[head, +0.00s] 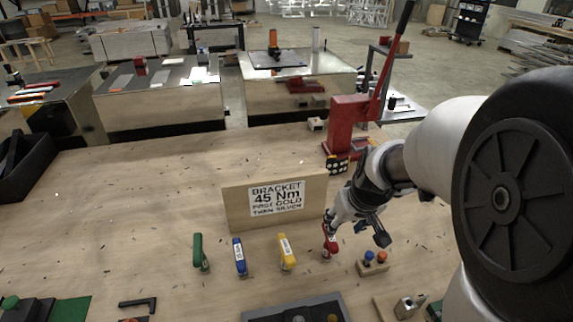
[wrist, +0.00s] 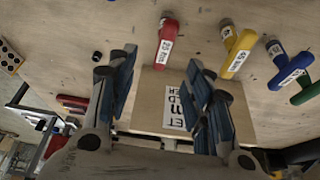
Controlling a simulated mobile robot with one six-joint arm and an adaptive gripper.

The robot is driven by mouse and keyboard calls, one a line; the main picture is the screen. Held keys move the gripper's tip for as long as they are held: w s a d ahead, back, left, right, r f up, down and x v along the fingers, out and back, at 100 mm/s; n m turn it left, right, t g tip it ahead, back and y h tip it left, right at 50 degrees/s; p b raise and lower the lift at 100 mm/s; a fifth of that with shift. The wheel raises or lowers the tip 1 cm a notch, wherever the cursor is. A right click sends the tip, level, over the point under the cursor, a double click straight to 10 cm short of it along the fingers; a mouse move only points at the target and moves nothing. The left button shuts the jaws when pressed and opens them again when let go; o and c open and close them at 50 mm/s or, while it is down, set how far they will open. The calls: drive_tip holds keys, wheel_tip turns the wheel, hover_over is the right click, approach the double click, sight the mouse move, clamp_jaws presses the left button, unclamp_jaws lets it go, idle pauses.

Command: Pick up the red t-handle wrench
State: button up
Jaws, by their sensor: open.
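The red t-handle wrench (head: 330,242) stands upright on the wooden table, at the right end of a row of coloured t-handle wrenches. In the wrist view the red wrench (wrist: 167,42), with a white label, shows in line with the gap between my fingers, beyond their tips. My gripper (head: 357,230) is open and empty, close to the red wrench. In the head view one finger partly overlaps it. In the wrist view my gripper (wrist: 160,65) shows two blue-padded fingers wide apart. I cannot tell whether a finger touches the wrench.
Yellow (head: 287,252), blue (head: 240,257) and green (head: 199,252) wrenches stand to the left. A wooden block with blue and red knobs (head: 372,264) is close on the right. An upright sign board (head: 236,208) stands behind. A red lever press (head: 346,125) is at the back.

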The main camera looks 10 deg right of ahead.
sight(335, 239)
drive_tip(key=b+x, duration=0.2)
drive_tip(key=x, duration=0.6)
drive_tip(key=shift+a+f, duration=0.1)
drive_tip(key=shift+f, duration=0.05)
drive_tip(key=b+x, duration=0.1)
drive_tip(key=x, duration=0.2)
drive_tip(key=b+x, duration=0.1)
drive_tip(key=x, duration=0.1)
drive_tip(key=shift+a+f+b, duration=0.2)
drive_tip(key=shift+a+b, duration=0.1)
drive_tip(key=shift+a, duration=0.05)
drive_tip(key=shift+r, duration=0.15)
drive_tip(key=shift+c, duration=0.4)
clamp_jaws()
